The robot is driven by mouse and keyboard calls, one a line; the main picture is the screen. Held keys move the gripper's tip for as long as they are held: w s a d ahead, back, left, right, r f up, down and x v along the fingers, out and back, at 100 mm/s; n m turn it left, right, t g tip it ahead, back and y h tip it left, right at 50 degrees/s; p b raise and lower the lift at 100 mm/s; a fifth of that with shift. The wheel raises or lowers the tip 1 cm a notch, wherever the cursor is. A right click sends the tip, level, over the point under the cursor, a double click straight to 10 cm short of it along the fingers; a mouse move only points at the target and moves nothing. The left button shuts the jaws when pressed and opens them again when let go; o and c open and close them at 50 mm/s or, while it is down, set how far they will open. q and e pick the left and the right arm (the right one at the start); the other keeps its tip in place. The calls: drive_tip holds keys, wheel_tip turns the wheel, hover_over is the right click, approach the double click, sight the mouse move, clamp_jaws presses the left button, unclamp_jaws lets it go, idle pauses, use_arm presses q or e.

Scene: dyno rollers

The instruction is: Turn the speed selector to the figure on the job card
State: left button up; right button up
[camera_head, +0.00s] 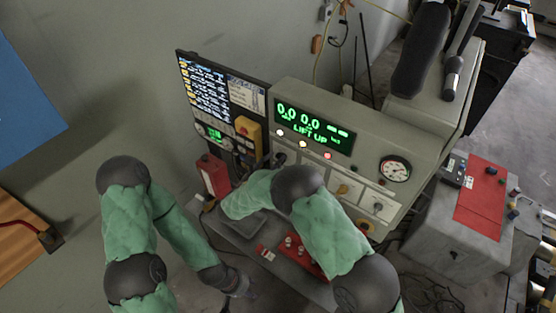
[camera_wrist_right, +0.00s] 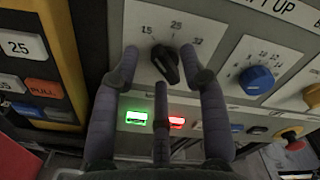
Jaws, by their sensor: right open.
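The knob lies tilted, upper left to lower right; I cannot tell which end points. My right gripper (camera_wrist_right: 160,52) is open, its fingertips on either side of the knob, with no clear grip on it. In the head view my right gripper (camera_head: 260,163) is at the panel, partly hidden by its arm.
A blue knob (camera_wrist_right: 257,80) stands right of the selector. Green (camera_wrist_right: 138,117) and red (camera_wrist_right: 176,122) lit buttons are below it. The console (camera_head: 390,130) carries a green display (camera_head: 314,127) and a gauge (camera_head: 395,169). A red box (camera_head: 215,175) stands left of my right gripper.

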drive_tip(key=shift+c, duration=0.3)
clamp_jaws()
drive_tip(key=shift+s+d+r+m+b, duration=0.1)
drive_tip(key=shift+m+b, duration=2.9)
drive_tip(key=shift+b, duration=0.8)
drive_tip(key=shift+s+d+r+m+b, duration=0.1)
drive_tip(key=shift+d+m+b, duration=0.05)
drive_tip(key=shift+m+b, duration=3.25)
drive_tip(key=shift+s+d+r+m+b, duration=0.1)
drive_tip(key=shift+m+b, duration=2.5)
drive_tip(key=shift+b, duration=1.6)
